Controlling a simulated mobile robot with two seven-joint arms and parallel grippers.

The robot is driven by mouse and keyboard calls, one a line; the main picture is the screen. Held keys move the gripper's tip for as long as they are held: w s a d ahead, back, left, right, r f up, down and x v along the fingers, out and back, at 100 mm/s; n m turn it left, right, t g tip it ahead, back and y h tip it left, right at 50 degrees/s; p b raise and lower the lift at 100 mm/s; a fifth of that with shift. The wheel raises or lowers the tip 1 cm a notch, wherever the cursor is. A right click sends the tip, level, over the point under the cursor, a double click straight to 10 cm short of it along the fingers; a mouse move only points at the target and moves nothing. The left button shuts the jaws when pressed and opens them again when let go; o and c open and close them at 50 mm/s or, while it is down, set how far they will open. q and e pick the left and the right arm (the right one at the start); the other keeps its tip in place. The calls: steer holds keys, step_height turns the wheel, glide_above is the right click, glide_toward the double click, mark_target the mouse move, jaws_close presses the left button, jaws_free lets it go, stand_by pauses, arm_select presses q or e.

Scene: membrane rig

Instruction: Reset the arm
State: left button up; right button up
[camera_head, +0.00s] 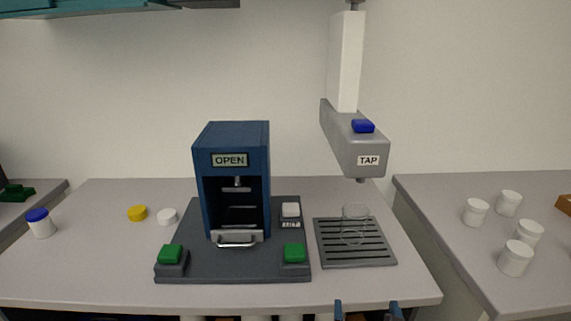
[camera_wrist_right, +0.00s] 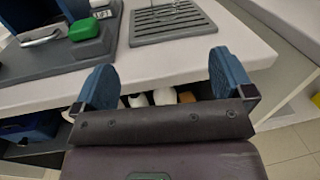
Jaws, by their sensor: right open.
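My right gripper (camera_head: 367,309) shows at the bottom edge of the head view, in front of the table's front edge. In the right wrist view its two blue fingers (camera_wrist_right: 164,84) are wide apart with nothing between them. The blue rig (camera_head: 232,165) with an OPEN label stands on a dark base (camera_head: 232,270) with green buttons at left (camera_head: 170,253) and right (camera_head: 294,252). A grey tap unit (camera_head: 355,145) hangs above a slotted drain tray (camera_head: 384,262). A clear glass (camera_head: 355,225) stands on the tray. My left gripper is not in view.
A blue-capped white jar (camera_head: 40,223), a yellow lid (camera_head: 137,213) and a white lid (camera_head: 167,216) are on the table's left. Several white jars (camera_head: 515,258) stand on the right table. Items (camera_wrist_right: 164,97) sit below the tabletop. The table's front strip is clear.

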steer(key=s+d+f+n+g+y, duration=0.1)
steer(key=s+f+n+g+y, duration=0.3)
steer(key=n, duration=1.3)
steer(key=d+f+n+t+y, duration=0.15)
steer(key=f+n, duration=0.45)
steer(key=n, duration=1.1)
steer(key=s+d+f+n+g+h, duration=0.3)
steer(key=s+d+f+g, duration=0.1)
steer(key=s+d+f, duration=0.6)
steer(key=shift+s+f+n+h, duration=0.15)
steer(key=shift+s+n+h, duration=0.05)
steer(key=shift+n+h, duration=0.15)
